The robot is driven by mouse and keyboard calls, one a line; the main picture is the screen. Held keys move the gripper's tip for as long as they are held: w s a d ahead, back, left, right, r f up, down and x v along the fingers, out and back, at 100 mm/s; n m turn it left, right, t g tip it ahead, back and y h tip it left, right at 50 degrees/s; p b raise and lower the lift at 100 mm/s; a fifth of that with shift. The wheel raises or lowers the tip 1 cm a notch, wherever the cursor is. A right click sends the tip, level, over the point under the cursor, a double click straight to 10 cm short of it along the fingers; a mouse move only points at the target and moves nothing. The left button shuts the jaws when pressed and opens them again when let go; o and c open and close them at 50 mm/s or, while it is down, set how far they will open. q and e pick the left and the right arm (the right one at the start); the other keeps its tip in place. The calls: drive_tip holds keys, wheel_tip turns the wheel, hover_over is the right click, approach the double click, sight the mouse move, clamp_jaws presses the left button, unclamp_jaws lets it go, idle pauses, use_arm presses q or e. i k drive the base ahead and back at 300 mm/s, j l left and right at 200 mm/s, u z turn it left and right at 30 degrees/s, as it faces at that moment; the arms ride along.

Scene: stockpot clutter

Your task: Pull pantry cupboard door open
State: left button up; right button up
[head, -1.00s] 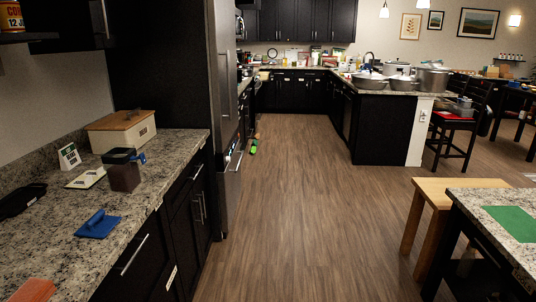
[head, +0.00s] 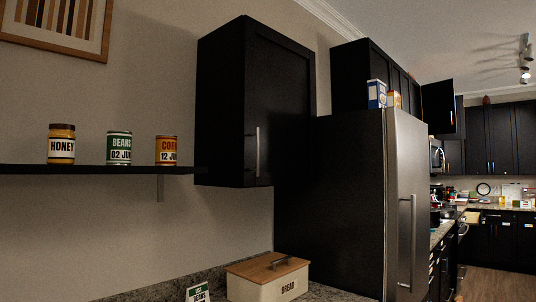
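A black wall cupboard (head: 222,110) hangs in the middle of the head view, right of a shelf. Its door (head: 282,105) is shut, with a vertical silver handle (head: 257,152) low on the door's left side. No label shows on it, so I cannot tell for sure that it is the pantry cupboard. Neither of my grippers is in view.
The black shelf (head: 90,170) holds a honey jar (head: 61,145), a beans can (head: 119,148) and a corn can (head: 166,151). A bread box (head: 262,290) stands on the counter below. The tall fridge (head: 405,180) stands to the right, with boxes on top.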

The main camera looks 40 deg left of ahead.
sight(279, 135)
drive_tip(key=i+l+u, duration=0.1)
drive_tip(key=i+u, duration=0.15)
drive_tip(key=i, duration=0.2)
drive_tip(key=i+l+u, duration=0.55)
drive_tip(key=i, duration=0.25)
